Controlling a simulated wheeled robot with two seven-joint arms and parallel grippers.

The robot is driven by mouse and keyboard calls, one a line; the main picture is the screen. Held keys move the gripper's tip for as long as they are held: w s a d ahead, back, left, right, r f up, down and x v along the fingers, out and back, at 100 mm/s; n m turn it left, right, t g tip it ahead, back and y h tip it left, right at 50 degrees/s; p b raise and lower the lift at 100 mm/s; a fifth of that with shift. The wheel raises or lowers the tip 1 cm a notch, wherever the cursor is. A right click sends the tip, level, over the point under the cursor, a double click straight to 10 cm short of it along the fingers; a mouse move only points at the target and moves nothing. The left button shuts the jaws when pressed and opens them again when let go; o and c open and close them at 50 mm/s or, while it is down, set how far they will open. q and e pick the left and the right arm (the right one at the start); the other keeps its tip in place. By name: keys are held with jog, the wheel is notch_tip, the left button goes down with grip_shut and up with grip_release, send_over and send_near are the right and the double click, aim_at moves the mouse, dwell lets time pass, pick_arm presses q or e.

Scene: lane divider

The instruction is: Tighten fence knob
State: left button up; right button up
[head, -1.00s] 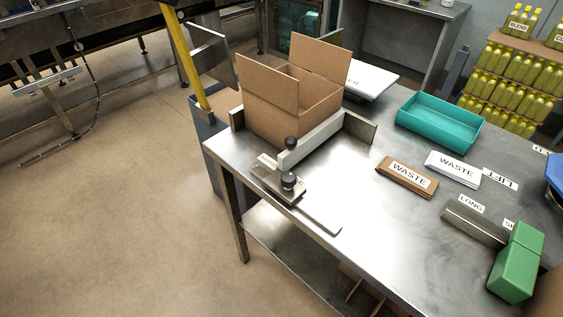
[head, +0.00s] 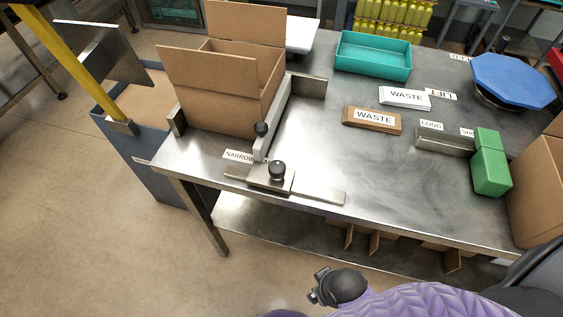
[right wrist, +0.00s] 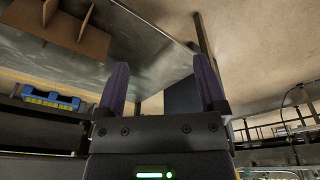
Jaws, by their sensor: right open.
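The black fence knob (head: 277,170) stands upright on a metal block on the rail (head: 322,196) near the table's front edge. A second black knob (head: 262,129) sits at the near end of the grey fence (head: 277,110). A "NARROW" label (head: 238,155) lies left of the knobs. My right gripper (right wrist: 162,65) is open and empty in the right wrist view, its two purple-grey fingers spread, with the table's underside above. No knob shows in that view. My purple right arm is at the bottom of the head view, apart from the knobs. My left gripper is not in view.
An open cardboard box (head: 215,95) stands left of the fence. A teal tray (head: 374,60), WASTE stacks (head: 372,128), a green block (head: 490,165) and a blue lid (head: 512,80) are farther right. The steel table's middle (head: 330,145) is clear.

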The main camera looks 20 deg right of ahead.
jog(key=w+a+r+n+y, duration=0.2)
jog(key=w+a+r+n, duration=0.3)
jog(key=w+r+n, duration=0.3)
jog(key=w+a+r+n+y, duration=0.1)
jog(key=w+a+r+n, duration=0.4)
jog(key=r, duration=0.6)
notch_tip(320, 180, up, 7)
jog(key=n+g+h, duration=0.2)
jog(key=n+h, duration=0.1)
jog(key=n, duration=0.6)
send_over(277, 167)
jog(key=shift+a+f, duration=0.1)
jog(key=shift+a, duration=0.05)
jog(key=shift+w+d+f, duration=0.1)
jog(key=shift+d, duration=0.1)
notch_tip(277, 167, down, 9)
jog(key=b, duration=0.2)
jog(key=shift+f+b, duration=0.2)
jog(key=shift+b, duration=0.15)
